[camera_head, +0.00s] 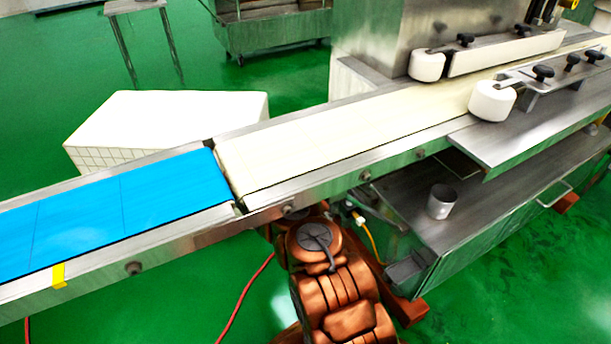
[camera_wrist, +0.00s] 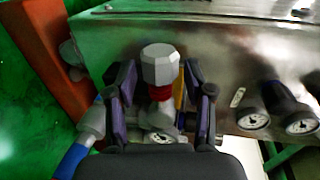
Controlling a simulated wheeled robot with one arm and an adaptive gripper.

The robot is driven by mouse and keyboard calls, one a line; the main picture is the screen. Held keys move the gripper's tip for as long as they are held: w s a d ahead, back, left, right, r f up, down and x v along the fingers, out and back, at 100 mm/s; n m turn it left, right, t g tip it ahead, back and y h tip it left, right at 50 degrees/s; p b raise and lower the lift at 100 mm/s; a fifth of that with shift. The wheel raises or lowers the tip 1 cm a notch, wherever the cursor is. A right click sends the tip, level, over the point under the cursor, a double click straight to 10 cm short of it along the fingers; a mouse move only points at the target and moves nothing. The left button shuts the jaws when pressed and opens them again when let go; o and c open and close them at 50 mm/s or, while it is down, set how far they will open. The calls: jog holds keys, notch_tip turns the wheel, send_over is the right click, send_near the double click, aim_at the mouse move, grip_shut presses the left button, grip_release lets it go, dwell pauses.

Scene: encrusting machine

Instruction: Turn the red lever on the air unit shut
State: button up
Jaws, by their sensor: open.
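In the wrist view, my gripper (camera_wrist: 157,76) is open, with one dark finger on each side of a grey faceted knob (camera_wrist: 160,64). A small red part (camera_wrist: 160,93) shows just below the knob, between the fingers; whether it is the red lever, and how it is turned, I cannot tell. The air unit (camera_wrist: 94,122) shows as grey fittings around and below the fingers, partly hidden by my gripper. A round gauge (camera_wrist: 160,138) sits below the red part. Contact between fingers and knob is not clear. The head view shows neither the gripper nor the lever.
A metal panel (camera_wrist: 225,60) stands behind the unit, with two more gauges (camera_wrist: 253,121) at right. A blue hose (camera_wrist: 72,158) and an orange bar (camera_wrist: 45,65) are at left. In the head view, the conveyor (camera_head: 330,138) passes above my arm; a metal cup (camera_head: 441,201) stands at right.

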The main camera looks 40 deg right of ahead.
jog(key=v, duration=0.8)
jog(key=shift+w, duration=0.15)
jog(key=shift+a, duration=0.1)
dwell(0.4)
